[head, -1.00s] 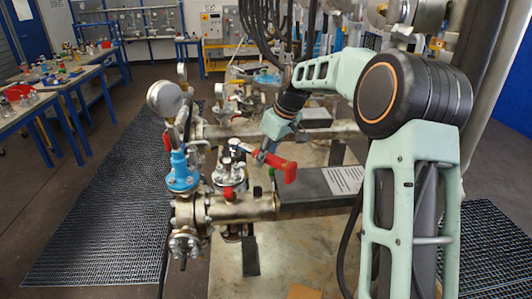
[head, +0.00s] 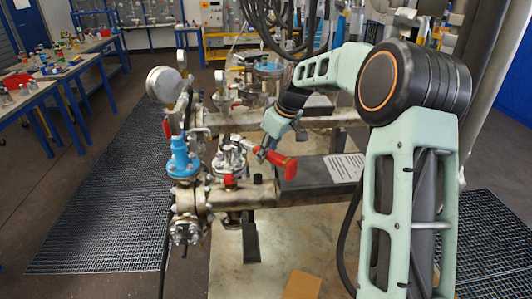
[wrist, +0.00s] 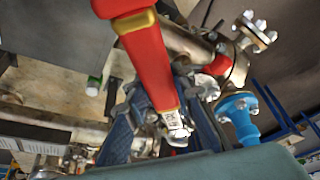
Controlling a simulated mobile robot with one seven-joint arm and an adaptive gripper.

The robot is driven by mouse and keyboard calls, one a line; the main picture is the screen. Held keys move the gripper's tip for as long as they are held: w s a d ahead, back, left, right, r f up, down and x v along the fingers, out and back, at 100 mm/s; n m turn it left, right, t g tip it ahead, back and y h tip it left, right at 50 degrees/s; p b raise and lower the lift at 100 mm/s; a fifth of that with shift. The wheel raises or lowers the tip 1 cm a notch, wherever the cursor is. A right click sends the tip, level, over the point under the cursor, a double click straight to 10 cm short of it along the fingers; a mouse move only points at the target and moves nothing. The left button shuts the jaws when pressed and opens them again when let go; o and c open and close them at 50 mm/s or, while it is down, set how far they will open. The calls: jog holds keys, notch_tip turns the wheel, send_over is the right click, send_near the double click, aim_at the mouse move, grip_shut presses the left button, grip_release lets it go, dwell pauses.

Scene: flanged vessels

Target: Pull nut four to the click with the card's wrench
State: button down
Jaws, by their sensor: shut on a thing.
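My gripper (head: 267,149) is shut on a red-handled wrench (head: 281,164). It holds the wrench just right of a small flanged vessel top (head: 229,158), whose individual nuts are too small to tell apart. In the wrist view the red handle (wrist: 147,60), with gold bands, runs down between my blue finger pads (wrist: 163,118) to a metal end (wrist: 174,127) with a small pale label. Whether the wrench's head sits on a nut cannot be told. A white printed sheet (head: 344,167), perhaps the card, lies on the dark grey block to the right; its text is unreadable.
A blue valve body (head: 183,160) with a pressure gauge (head: 164,84) stands left of the vessel. A horizontal metal pipe and flange (head: 186,231) lie below it. A dark grey block (head: 312,186) is right of the vessel. A cardboard-coloured piece (head: 302,286) lies in front.

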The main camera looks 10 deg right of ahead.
jog(key=shift+f+b, duration=0.55)
jog(key=shift+f, duration=0.3)
jog(key=shift+s+a+f+m+b, duration=0.2)
jog(key=shift+a+m+b, duration=0.15)
jog(key=shift+b, duration=0.3)
jog(key=s+a+m+t+h+b, duration=0.1)
jog(key=s+a+m+h+b, duration=0.1)
jog(key=a+m, duration=0.4)
jog(key=shift+s+a+r+m+h+b, duration=0.3)
jog(key=shift+s+a+m+b, duration=0.2)
jog(key=shift+b, duration=0.35)
jog(key=shift+d, duration=0.25)
